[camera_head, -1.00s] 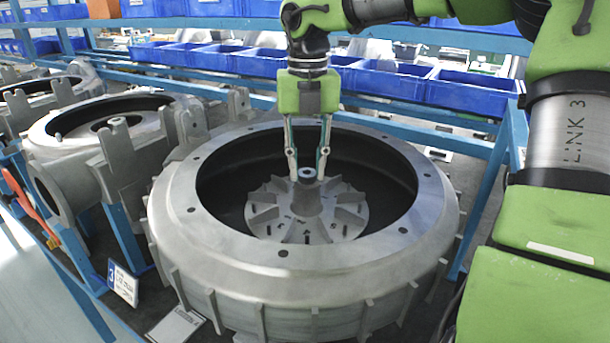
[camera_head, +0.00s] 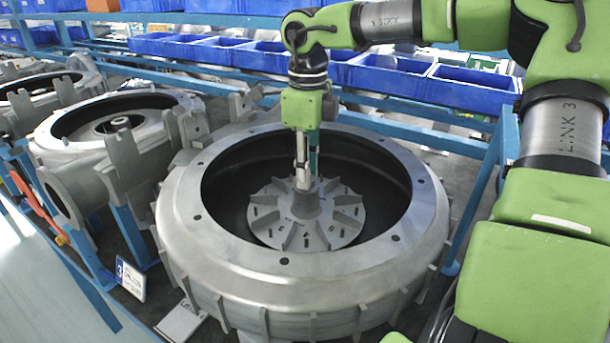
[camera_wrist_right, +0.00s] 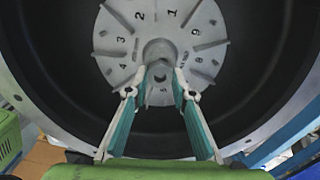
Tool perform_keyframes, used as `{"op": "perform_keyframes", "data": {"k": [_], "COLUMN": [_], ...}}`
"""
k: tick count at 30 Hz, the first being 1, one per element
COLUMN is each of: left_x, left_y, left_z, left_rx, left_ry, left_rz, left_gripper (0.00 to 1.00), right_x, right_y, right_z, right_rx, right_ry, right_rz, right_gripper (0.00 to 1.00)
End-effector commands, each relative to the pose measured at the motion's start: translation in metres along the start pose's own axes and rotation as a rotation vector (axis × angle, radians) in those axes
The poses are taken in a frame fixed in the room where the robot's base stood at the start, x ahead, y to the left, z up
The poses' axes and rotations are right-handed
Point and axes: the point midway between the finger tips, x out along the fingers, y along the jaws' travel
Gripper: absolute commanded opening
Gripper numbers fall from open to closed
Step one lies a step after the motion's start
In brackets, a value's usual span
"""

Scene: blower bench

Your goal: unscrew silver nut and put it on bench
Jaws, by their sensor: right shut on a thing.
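The bladed grey impeller (camera_head: 267,213) lies inside the big round blower housing (camera_head: 205,255), its numbered face up. The numbers also show on the impeller in the right wrist view (camera_wrist_right: 120,55). My right gripper (camera_head: 304,186) points straight down at the top of the impeller's central hub (camera_head: 305,205). In the right wrist view its fingertips (camera_wrist_right: 160,80) are closed in around the small silver nut (camera_wrist_right: 160,72) at the hub, seen mostly blocked by the fingers. In the head view the fingers hide the nut. I cannot tell whether it is still threaded. My left gripper is not in view.
More blower housings (camera_head: 110,150) stand at the left. Blue bins (camera_head: 470,92) line the rack behind. A small sign (camera_head: 130,279) stands near the housing's front left. The housing's rim surrounds the gripper's work area, and the pale bench surface (camera_head: 45,290) at the lower left is clear.

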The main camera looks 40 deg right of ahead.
Motion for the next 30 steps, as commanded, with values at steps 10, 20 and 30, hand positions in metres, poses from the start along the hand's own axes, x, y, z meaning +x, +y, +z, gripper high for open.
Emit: {"op": "perform_keyframes", "data": {"k": [10, 20, 30], "left_x": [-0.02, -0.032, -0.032], "left_y": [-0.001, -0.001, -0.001], "left_z": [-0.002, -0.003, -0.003], "left_rx": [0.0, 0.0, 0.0], "left_ry": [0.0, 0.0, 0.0], "left_rz": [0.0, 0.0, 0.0], "left_gripper": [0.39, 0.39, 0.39], "right_x": [-0.001, 0.0, 0.002], "right_y": [-0.002, -0.002, -0.002], "right_z": [-0.002, -0.003, -0.003], "right_rx": [-0.46, -0.893, -0.96], "right_ry": [0.009, 0.01, 0.011], "right_rz": [-0.001, 0.001, 0.002], "right_gripper": [0.0, 0.0, 0.0]}}
